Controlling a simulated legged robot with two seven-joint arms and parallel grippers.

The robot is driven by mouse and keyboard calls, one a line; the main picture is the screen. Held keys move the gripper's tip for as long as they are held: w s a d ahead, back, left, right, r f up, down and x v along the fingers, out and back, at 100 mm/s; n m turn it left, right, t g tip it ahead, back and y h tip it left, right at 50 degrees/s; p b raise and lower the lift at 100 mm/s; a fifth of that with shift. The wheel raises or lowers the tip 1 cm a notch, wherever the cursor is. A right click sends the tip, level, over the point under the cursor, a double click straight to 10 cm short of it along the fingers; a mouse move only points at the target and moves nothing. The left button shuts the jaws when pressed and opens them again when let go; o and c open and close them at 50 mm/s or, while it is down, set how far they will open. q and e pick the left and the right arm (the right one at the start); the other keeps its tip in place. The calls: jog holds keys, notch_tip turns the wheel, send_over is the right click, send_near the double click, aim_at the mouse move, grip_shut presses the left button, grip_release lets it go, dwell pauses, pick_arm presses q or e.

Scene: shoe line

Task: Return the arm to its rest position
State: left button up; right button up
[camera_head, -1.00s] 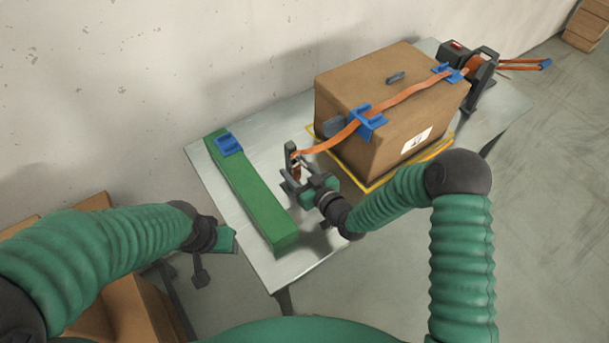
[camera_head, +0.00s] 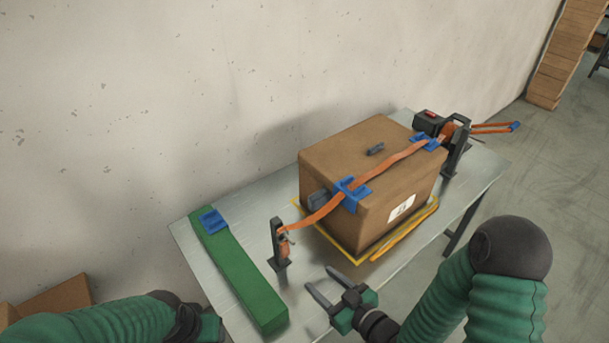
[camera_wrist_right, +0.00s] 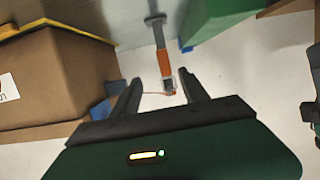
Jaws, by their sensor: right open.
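My right gripper (camera_head: 328,291) is open and empty over the front of the table, in front of the strap post (camera_head: 280,248). In the right wrist view its two dark fingers (camera_wrist_right: 172,88) are spread, with the post and its orange strap end (camera_wrist_right: 164,62) beyond them, apart from the fingers. My left arm (camera_head: 110,320) comes in at the bottom left. Its wrist is at the lower edge and the left gripper's fingers are cut off.
A brown box (camera_head: 365,175) with an orange strap (camera_head: 400,158) and blue corner pieces stands on the grey table (camera_head: 215,265) inside a yellow outline. A green block (camera_head: 245,280) lies left of the post. A ratchet post (camera_head: 452,150) stands at the far right. A wall is behind.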

jog(key=s+d+f+m+g+h, duration=0.1)
jog(key=d+f+m+g+h, duration=0.1)
jog(key=d+g+h, duration=0.55)
jog(key=s+d+r+m+g, duration=0.1)
jog(key=s+d+r+m, duration=0.1)
jog(key=s, duration=0.3)
jog(key=s+d+r+m+g, duration=0.1)
jog(key=s+d+r+m, duration=0.1)
jog(key=s, duration=0.4)
jog(key=shift+d+r+m+h, duration=0.15)
jog(key=shift+d+m+h, duration=0.3)
jog(key=shift+d+m, duration=0.15)
jog(key=shift+s, duration=0.1)
dwell(0.7)
